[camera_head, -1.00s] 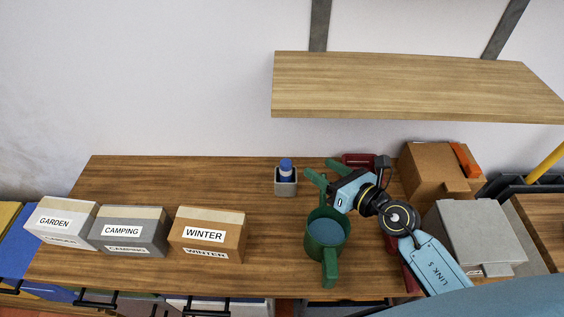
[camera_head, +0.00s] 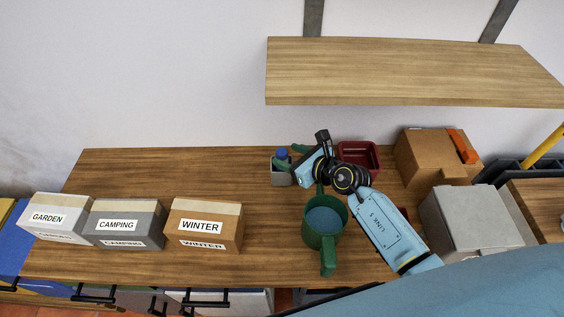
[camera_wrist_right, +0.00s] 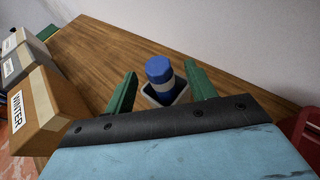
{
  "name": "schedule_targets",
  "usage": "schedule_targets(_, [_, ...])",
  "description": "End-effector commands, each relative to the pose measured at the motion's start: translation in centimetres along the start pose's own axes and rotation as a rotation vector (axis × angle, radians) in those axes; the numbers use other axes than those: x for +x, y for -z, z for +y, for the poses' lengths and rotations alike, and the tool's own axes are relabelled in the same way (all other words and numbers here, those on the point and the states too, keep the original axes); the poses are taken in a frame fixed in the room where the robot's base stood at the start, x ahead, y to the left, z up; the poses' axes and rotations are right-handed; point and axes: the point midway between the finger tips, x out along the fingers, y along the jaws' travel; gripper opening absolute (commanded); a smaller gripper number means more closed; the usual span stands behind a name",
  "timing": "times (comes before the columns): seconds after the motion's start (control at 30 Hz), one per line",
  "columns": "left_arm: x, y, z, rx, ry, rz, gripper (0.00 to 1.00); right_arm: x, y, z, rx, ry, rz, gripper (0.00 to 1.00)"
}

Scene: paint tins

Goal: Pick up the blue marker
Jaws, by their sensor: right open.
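The blue marker (camera_head: 282,154) stands upright in a small grey square holder (camera_head: 281,177) near the back of the workbench. In the right wrist view the blue marker (camera_wrist_right: 161,78), with a pale band, rises from the grey holder (camera_wrist_right: 151,96). My right gripper (camera_head: 291,156) is open, its green fingers at the holder. In the right wrist view the fingers of my right gripper (camera_wrist_right: 160,88) stand on either side of the marker, with gaps visible. My left gripper is out of view.
Boxes labelled GARDEN (camera_head: 57,214), CAMPING (camera_head: 125,222) and WINTER (camera_head: 204,222) stand at left. A shelf (camera_head: 410,75) hangs above; bare bench lies behind the boxes.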

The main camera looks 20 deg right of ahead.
Motion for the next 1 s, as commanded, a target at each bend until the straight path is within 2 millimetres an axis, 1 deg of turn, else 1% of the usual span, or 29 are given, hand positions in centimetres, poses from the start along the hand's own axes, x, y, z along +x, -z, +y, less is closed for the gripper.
schedule_targets(0.03, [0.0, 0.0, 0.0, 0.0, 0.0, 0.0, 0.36, 0.9, -0.3, 0.2, 0.003, -0.001, -0.002, 0.55])
schedule_targets(0.1, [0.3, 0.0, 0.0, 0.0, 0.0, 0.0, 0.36, 1.9, -0.2, 0.1, 0.0, 0.001, -0.001, 0.55])
schedule_targets(0.2, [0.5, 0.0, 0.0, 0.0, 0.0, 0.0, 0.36, 2.9, -0.2, 0.2, 0.001, 0.001, -0.002, 0.55])
schedule_targets(0.3, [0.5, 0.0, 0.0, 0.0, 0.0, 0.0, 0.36, 3.2, -0.2, 0.2, 0.001, 0.001, -0.001, 0.55])
schedule_targets(0.5, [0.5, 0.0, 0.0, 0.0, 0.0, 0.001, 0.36, 3.2, -0.2, 0.2, 0.0, 0.001, -0.001, 0.55])
schedule_targets(0.87, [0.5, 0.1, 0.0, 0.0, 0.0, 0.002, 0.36, 3.2, -0.2, 0.2, 0.0, 0.001, 0.0, 0.08])
schedule_targets(0.9, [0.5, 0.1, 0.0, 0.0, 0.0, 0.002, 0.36, 3.2, -0.2, 0.2, 0.0, 0.001, -0.001, 0.07])
schedule_targets(1.0, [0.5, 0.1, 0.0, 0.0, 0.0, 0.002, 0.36, 3.2, -0.2, 0.2, 0.0, 0.001, -0.001, 0.07])
